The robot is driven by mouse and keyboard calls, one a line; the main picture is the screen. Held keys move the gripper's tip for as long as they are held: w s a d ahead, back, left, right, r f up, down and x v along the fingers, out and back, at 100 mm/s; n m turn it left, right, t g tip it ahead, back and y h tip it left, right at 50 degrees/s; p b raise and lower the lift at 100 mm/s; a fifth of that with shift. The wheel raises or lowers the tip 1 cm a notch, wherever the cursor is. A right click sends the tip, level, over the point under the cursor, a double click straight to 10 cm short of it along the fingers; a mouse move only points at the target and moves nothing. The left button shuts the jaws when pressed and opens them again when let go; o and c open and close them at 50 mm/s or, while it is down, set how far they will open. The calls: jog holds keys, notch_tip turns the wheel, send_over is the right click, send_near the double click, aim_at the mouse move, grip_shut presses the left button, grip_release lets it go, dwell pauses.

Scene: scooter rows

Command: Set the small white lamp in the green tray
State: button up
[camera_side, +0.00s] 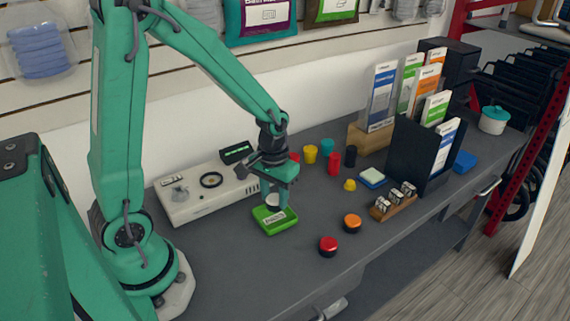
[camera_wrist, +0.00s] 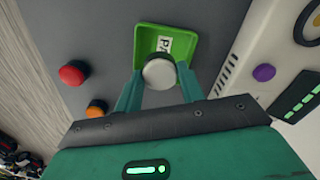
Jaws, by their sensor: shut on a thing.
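The small white lamp (camera_wrist: 159,73) is between the fingers of my gripper (camera_wrist: 158,88) in the wrist view, its round pale top facing the camera. My gripper is shut on it. In the side view the lamp (camera_side: 273,201) shows as a pale shape between the fingertips of my gripper (camera_side: 276,202), over the back part of the green tray (camera_side: 277,224). The tray also shows in the wrist view (camera_wrist: 193,43), with a white label inside. The lamp hides part of the tray. I cannot tell whether the lamp touches the tray floor.
A white device (camera_side: 205,190) with dials stands behind the tray. A red button (camera_side: 328,246) and an orange button (camera_side: 352,223) are to the right. Red, yellow and dark cups (camera_side: 334,163) stand further back. The grey bench is clear in front of the tray.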

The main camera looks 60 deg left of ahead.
aim_at(274, 206)
jog(key=shift+w+a+f, duration=0.1)
jog(key=shift+a+f, duration=0.05)
jog(key=shift+a, duration=0.1)
jog(key=shift+f, duration=0.1)
jog(key=shift+f, duration=1.9)
jog(key=shift+f, duration=0.15)
jog(key=o, duration=0.8)
jog(key=shift+r, duration=6.2)
